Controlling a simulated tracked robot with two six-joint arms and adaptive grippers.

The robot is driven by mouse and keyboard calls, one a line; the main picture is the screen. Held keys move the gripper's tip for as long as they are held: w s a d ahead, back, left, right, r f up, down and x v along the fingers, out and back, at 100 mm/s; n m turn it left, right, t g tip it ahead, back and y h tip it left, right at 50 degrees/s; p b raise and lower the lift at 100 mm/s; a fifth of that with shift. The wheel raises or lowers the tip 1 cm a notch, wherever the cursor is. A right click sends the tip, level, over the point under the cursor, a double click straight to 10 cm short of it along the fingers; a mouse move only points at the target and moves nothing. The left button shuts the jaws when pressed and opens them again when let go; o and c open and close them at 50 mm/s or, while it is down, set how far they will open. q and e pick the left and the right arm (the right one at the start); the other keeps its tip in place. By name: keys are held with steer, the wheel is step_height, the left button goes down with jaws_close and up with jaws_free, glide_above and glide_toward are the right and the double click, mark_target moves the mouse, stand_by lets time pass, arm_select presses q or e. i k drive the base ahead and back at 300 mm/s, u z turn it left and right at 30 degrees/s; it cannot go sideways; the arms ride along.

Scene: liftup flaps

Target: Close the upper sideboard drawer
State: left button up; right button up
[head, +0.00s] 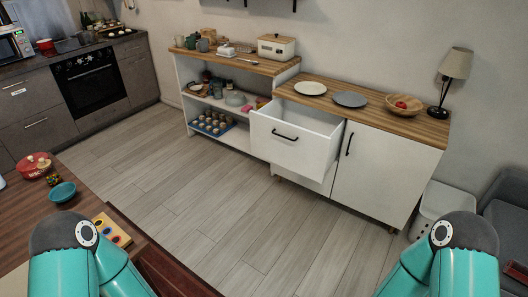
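The upper sideboard drawer (286,138) is white with a black bar handle (285,135) and is pulled out from the sideboard (385,176). Its inside looks empty from here. The sideboard has a wooden top (393,118) and stands across the room against the wall. My two arms show only as teal links at the bottom left and bottom right. Neither gripper is in view, and no part of my arms touches the drawer.
A sideboard door with a black handle (349,144) is shut beside the drawer. Plates, a fruit bowl (408,106) and a lamp (455,66) stand on top. Wooden floor (225,195) lies clear before it. A dark table (88,183) is close at left, a white bin (440,203) at right.

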mark_target(305, 140)
steer(key=u, duration=0.1)
steer(key=k, duration=0.2)
steer(key=z, duration=0.25)
steer(key=i, duration=0.8)
steer(key=u, duration=0.1)
steer(key=k, duration=0.6)
steer(key=u, duration=0.3)
steer(key=i, duration=1.65)
steer(key=z, duration=0.8)
